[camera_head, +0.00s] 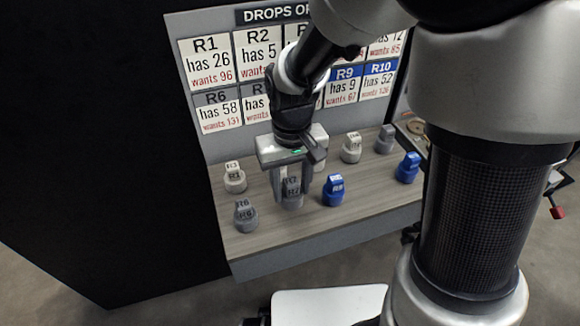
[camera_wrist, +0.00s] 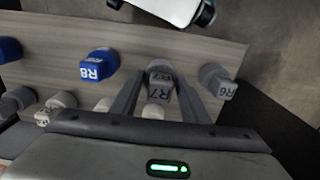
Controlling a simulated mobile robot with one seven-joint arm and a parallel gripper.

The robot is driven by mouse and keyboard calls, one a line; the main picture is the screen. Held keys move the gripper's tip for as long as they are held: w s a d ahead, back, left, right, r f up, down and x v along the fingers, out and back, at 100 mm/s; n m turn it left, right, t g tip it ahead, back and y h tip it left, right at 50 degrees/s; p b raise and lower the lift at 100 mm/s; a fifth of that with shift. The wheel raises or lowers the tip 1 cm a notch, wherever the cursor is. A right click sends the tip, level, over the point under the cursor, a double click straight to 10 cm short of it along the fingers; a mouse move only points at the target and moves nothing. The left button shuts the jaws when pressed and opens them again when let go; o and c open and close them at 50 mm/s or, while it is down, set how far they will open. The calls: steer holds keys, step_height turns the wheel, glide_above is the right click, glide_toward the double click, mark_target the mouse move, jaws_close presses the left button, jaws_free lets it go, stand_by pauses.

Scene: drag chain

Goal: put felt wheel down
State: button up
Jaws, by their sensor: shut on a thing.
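My gripper (camera_head: 290,199) points down over the wood-topped shelf. Its two fingers are on either side of a grey round-based piece marked R7 (camera_head: 291,186), and it is shut on this piece. In the wrist view the R7 piece (camera_wrist: 161,84) sits between the fingertips (camera_wrist: 160,79). The piece is at or close to the shelf top; I cannot tell if its base touches. Nothing that I can make out as a felt wheel shows apart from this piece.
Similar pieces stand around on the shelf (camera_head: 270,236): grey R6 (camera_head: 245,215) on the left, white R1 (camera_head: 235,177) behind it, blue R8 (camera_head: 333,190) close on the right. A board of number cards (camera_head: 207,62) rises behind. The shelf's front strip is clear.

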mark_target(291, 195)
steer(key=shift+f+b, duration=0.3)
steer(key=shift+f, duration=1.25)
steer(key=shift+f, duration=0.1)
steer(key=shift+f, duration=0.15)
steer(key=o, duration=1.1)
steer(key=shift+r, duration=0.2)
